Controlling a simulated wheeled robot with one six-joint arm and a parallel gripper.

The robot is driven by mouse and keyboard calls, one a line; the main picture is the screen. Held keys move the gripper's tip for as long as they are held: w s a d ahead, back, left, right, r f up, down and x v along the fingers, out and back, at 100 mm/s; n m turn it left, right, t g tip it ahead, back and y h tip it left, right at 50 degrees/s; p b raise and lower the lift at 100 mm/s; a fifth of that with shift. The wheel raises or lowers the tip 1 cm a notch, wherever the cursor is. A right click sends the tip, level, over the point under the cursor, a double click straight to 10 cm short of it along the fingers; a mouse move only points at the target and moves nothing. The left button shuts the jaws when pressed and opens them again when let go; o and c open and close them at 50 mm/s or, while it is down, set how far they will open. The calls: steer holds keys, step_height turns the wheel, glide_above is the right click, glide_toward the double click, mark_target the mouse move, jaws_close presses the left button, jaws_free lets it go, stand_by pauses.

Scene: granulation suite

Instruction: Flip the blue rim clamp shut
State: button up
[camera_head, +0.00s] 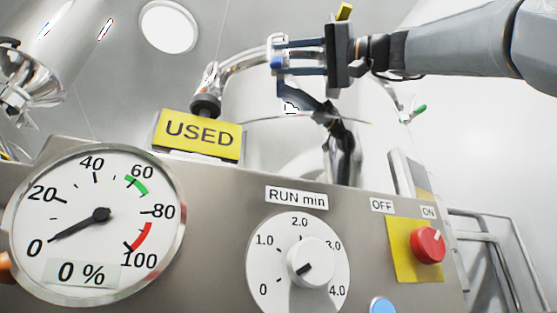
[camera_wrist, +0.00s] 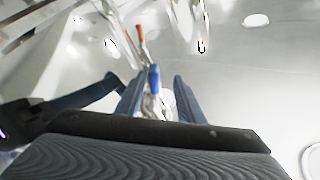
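The blue rim clamp (camera_head: 277,63) shows as a small blue tip at the end of my gripper, near the curved metal pipe. In the wrist view the blue clamp handle (camera_wrist: 154,78) points up between my two fingers, with bright metal below it. My gripper (camera_head: 290,60) reaches in from the right. In the wrist view my gripper (camera_wrist: 158,95) has its fingers apart, one on each side of the blue handle, with visible gaps. The clamp's lower part is partly hidden by my gripper's body.
A control panel stands in front with a dial gauge (camera_head: 100,215), a RUN min knob (camera_head: 311,262) and a red switch (camera_head: 428,245). A yellow USED sign (camera_head: 200,135) stands on its top edge. An orange handle (camera_wrist: 141,35) and a green handle (camera_head: 419,110) lie beyond.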

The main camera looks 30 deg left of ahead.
steer(key=shift+d, duration=0.1)
steer(key=b+v, duration=0.4)
steer(key=v, duration=0.5)
steer(key=shift+w+f, duration=0.15)
steer(key=shift+w, duration=0.15)
stand_by(0.6)
stand_by(0.8)
